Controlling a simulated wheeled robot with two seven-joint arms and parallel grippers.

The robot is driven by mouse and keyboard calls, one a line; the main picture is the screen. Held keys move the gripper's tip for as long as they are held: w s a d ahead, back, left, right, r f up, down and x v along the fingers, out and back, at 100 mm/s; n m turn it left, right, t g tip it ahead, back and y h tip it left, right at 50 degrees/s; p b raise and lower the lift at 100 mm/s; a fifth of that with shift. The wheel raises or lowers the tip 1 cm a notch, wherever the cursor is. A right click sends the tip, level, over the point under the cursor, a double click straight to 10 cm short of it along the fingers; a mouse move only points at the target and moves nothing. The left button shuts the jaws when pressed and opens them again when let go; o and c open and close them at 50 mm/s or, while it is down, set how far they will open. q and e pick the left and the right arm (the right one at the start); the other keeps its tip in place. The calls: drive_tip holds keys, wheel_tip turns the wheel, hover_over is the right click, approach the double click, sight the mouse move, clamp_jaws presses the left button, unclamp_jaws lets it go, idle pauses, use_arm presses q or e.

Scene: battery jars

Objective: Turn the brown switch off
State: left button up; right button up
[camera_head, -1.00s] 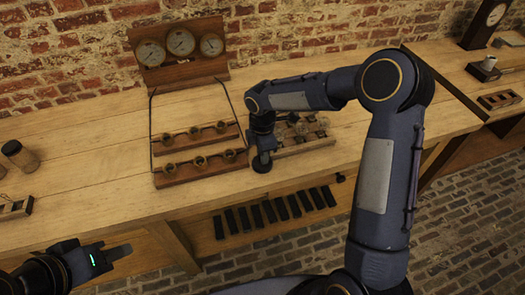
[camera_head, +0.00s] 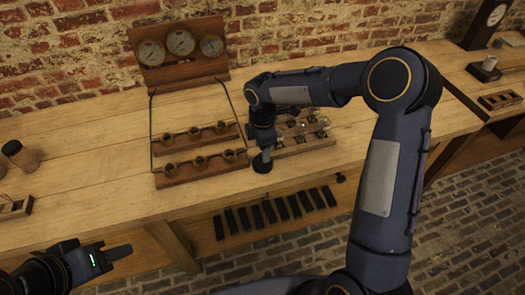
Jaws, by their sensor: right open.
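I cannot pick out the brown switch with certainty. A small brown wooden block with a dark, upright piece (camera_head: 15,209) sits at the left edge of the bench, cut off by the frame. My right gripper (camera_head: 262,163) points down over the front of the bench, just right of the lower wooden rack (camera_head: 190,177). It is open, with nothing seen in it. My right arm hides part of a wooden board with glass jars (camera_head: 318,140) behind it. My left gripper (camera_head: 118,252) is low at the left, in front of the bench; its finger gap is not clear.
A wooden panel with three gauges (camera_head: 183,72) stands at the back, wired to the racks. A brown jar (camera_head: 18,155) stands at the left. Dark slabs (camera_head: 280,212) line the lower shelf. A wooden tray (camera_head: 499,101) lies far right. The bench's left middle is clear.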

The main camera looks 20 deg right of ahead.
drive_tip(key=shift+r, duration=2.8)
drive_tip(key=s+d+r+m+t, duration=0.1)
drive_tip(key=s+d+r+m, duration=0.45)
drive_tip(key=s, duration=0.25)
drive_tip(key=s+r+m+t+y, duration=0.1)
drive_tip(key=s+m+t+y, duration=0.2)
drive_tip(key=s+m, duration=1.2)
drive_tip(key=s+t, duration=0.1)
drive_tip(key=s, duration=0.3)
drive_tip(key=shift+s+r+t+y, duration=0.2)
drive_tip(key=shift+s+t+y, duration=0.1)
drive_tip(key=shift+y, duration=0.1)
